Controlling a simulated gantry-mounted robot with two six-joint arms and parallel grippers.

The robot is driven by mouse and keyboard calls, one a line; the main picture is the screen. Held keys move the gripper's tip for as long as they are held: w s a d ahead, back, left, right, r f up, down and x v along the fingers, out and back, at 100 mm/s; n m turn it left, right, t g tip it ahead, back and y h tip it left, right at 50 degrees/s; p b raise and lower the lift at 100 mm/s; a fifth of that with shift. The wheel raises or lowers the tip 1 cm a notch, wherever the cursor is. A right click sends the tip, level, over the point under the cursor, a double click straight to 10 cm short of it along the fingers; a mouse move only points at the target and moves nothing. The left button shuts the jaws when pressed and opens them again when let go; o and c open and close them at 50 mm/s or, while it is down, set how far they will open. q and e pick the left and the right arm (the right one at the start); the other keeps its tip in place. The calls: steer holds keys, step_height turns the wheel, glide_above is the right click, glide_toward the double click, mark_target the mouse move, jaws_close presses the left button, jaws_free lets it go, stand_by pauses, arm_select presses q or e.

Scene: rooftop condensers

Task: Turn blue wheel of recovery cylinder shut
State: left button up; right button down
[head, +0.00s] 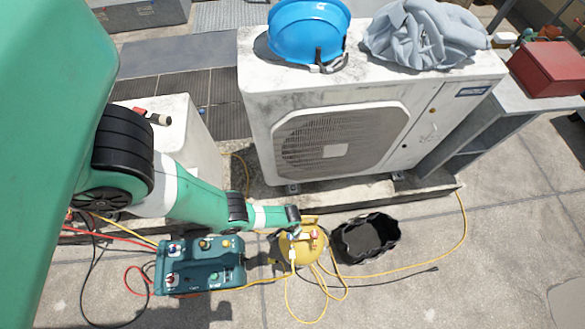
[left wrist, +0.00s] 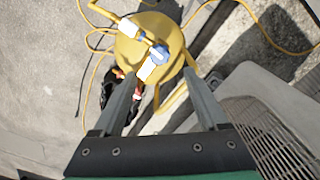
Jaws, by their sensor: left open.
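The yellow recovery cylinder (head: 301,248) stands on the ground in front of the white condenser. In the left wrist view its round top (left wrist: 176,33) shows, with blue and white valve parts on it. A small blue part, apparently the blue wheel (left wrist: 160,52), lies between and beyond my fingertips. A small red part (head: 314,234) also shows on the cylinder's top. My left gripper (left wrist: 161,80) is open, its fingers pointing at the cylinder top with nothing between them. In the head view the arm's end hides part of the cylinder's far side. My right gripper is not in view.
A green recovery machine (head: 200,265) stands left of the cylinder and a black open bag (head: 367,238) right of it. Yellow hoses (head: 462,225) loop over the ground. The condenser (head: 350,100) rises behind, with a blue helmet (head: 307,30) and grey cloth (head: 425,35) on top.

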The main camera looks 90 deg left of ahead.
arm_select(q)
step_height(320, 180, down, 9)
steer(key=b, duration=0.7)
steer(key=shift+w+f, duration=0.1)
jaws_close()
